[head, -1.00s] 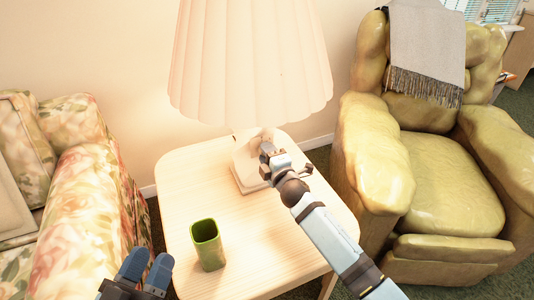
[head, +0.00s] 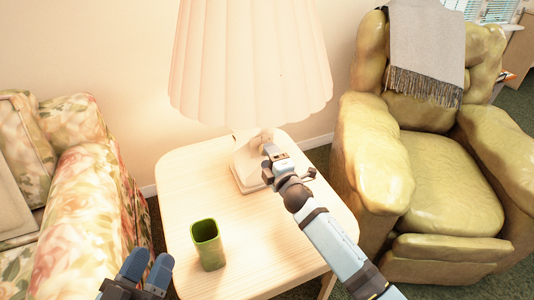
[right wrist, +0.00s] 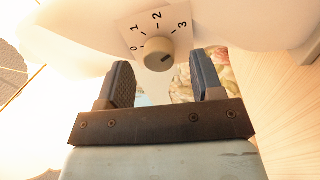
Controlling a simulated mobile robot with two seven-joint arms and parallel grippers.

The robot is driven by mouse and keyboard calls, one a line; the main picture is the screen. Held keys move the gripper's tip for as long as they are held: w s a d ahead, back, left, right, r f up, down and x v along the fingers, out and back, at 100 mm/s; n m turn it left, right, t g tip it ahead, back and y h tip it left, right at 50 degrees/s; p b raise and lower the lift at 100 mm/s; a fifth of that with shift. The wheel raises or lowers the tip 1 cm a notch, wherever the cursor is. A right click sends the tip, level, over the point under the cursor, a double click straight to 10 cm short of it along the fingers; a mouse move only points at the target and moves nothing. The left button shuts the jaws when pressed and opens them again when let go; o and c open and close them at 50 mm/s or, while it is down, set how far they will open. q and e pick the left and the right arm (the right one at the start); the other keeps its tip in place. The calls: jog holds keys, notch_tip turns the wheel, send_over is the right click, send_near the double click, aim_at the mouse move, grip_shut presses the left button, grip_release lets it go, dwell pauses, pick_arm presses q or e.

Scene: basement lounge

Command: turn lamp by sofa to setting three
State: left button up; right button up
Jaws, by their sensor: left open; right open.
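The lamp has a pleated cream shade (head: 250,65) that looks bright, above a pale base (head: 247,175) on the wooden side table. In the right wrist view, a round knob (right wrist: 158,56) sits on a white dial plate (right wrist: 136,17) marked 0, 1, 2 and 3. The knob's dark mark is on its right side, toward the 3 side. My right gripper (head: 271,152) is open at the lamp base, its two fingers either side of the knob in view, with gaps and nothing held. My left gripper (head: 148,262) is open and empty at the lower left.
A green cup (head: 207,245) stands on the side table (head: 265,255), left of my right arm. A floral sofa (head: 85,220) is at the left, and a yellow-green armchair (head: 450,190) with a grey throw (head: 428,45) at the right.

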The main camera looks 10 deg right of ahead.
pick_arm(q)
jog(key=shift+w+a+f+g+y+p, duration=0.1)
jog(key=shift+a+f+g+y+p, duration=0.2)
jog(key=shift+f, duration=0.55)
jog(key=shift+a+f+g+y+p, duration=0.25)
jog(key=shift+f+g+y+p, duration=0.15)
jog(key=shift+f, duration=0.4)
jog(key=shift+w+a+f+g+y+p, duration=0.1)
jog(key=shift+a+f+g+y+p, duration=0.2)
jog(key=shift+f, duration=0.55)
pick_arm(e)
jog(key=v, duration=1.2)
jog(key=shift+s, duration=0.1)
pick_arm(q)
jog(key=shift+d, duration=0.1)
